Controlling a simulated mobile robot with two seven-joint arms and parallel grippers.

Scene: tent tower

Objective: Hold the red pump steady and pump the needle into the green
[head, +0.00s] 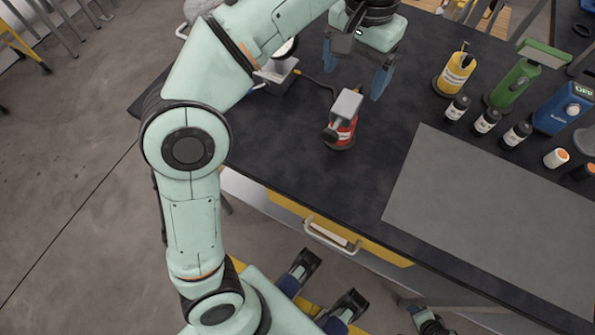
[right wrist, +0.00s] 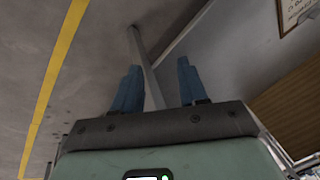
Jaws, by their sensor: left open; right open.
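The red pump (head: 345,132) stands on the dark tabletop with a grey top and a dark nozzle. A dark hose runs from its area to a grey box (head: 276,76) behind my left arm. A round pale face (head: 286,47) by the box is partly hidden by that arm; no needle or green zone can be made out. My left gripper (head: 356,68) is open and empty, above and behind the pump, its blue fingers apart. My right gripper (right wrist: 157,86) is open and empty in the right wrist view, over the floor.
A yellow container (head: 455,76), a green one (head: 512,86), a blue one (head: 562,110) and several small dark bottles stand at the right. A grey mat (head: 490,220) covers the right front of the dark table (head: 370,190). A drawer handle (head: 333,236) sticks out at the front.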

